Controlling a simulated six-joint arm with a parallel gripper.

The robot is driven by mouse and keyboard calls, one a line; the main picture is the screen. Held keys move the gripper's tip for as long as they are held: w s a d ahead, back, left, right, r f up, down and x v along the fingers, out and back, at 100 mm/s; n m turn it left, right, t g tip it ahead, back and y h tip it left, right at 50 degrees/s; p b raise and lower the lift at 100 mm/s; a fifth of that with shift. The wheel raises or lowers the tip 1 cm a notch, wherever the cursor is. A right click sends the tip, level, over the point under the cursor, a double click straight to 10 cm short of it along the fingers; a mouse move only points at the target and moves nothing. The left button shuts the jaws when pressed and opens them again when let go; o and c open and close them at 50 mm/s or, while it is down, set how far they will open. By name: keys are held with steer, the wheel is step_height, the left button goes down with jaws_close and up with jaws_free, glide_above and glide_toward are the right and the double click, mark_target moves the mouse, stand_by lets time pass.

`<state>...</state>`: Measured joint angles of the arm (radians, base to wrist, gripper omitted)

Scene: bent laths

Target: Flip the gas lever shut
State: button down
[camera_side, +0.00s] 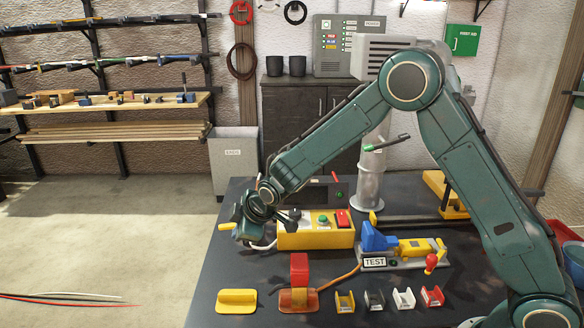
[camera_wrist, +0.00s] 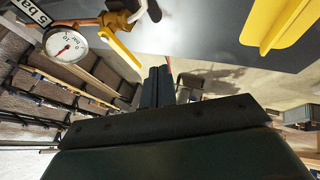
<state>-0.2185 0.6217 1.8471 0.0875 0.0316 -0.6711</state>
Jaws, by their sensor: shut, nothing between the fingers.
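The gas lever is a yellow handle on a brass valve; in the wrist view the lever (camera_wrist: 122,48) slants down and right from the valve (camera_wrist: 116,20). In the side view a yellow lever end (camera_side: 226,227) shows just left of my gripper, at the table's left edge; the valve is mostly hidden by my wrist. A round white pressure gauge (camera_wrist: 65,46) with a "5 bar" label is beside the valve. My gripper (camera_wrist: 157,86) is shut and empty, its dark fingertips right of the lever in the wrist view. Whether they touch it I cannot tell.
A yellow control box (camera_side: 316,235) with green and red buttons stands right of my gripper. A yellow block (camera_side: 236,300), a red-topped stand (camera_side: 299,285) and several small coloured holders line the front. A blue and yellow TEST fixture (camera_side: 400,248) stands farther right. Floor is open left of the table.

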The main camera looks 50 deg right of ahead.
mark_target(230, 226)
steer(key=x, duration=0.4)
steer(key=shift+f, duration=0.15)
steer(key=shift+w+d, duration=0.7)
steer(key=shift+w, duration=0.25)
steer(key=shift+w+d, duration=0.45)
steer(key=shift+w, duration=0.25)
steer(key=shift+w, duration=0.1)
steer(key=shift+w+d+m+h, duration=0.15)
steer(key=shift+w+m+h, duration=0.25)
steer(key=shift+w+m, duration=0.1)
steer(key=shift+w+d, duration=0.2)
steer(key=shift+w, duration=0.05)
steer(key=shift+w+r, duration=0.1)
steer(key=shift+r, duration=0.15)
steer(key=shift+s+d, duration=0.15)
steer(key=shift+s, duration=0.05)
